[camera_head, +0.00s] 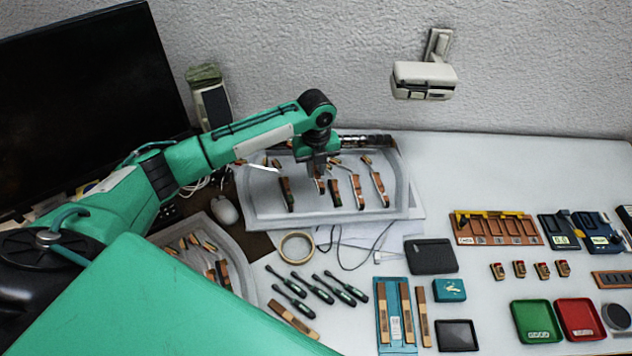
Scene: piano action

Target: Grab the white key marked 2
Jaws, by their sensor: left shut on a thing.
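Several slim piano keys, some with white and some with black parts on brown wood, lie in a grey tray (270,212) at the back. A dark-topped key (286,192) lies left of my left gripper (318,176). A lighter key (380,188) lies at the right side of the tray. My left gripper points down over the middle of the tray, shut on a narrow key whose lower end (320,187) shows below the fingers. The fingers hide most of that key. The number marks are too small to read, so I cannot tell which key is marked 2. My right gripper is out of view.
A second grey tray (240,249) with keys stands at the lower left. A tape ring (297,247) and several green-handled tools (312,287) lie in front. A monitor (85,95) stands behind my left arm. The back right of the table is clear.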

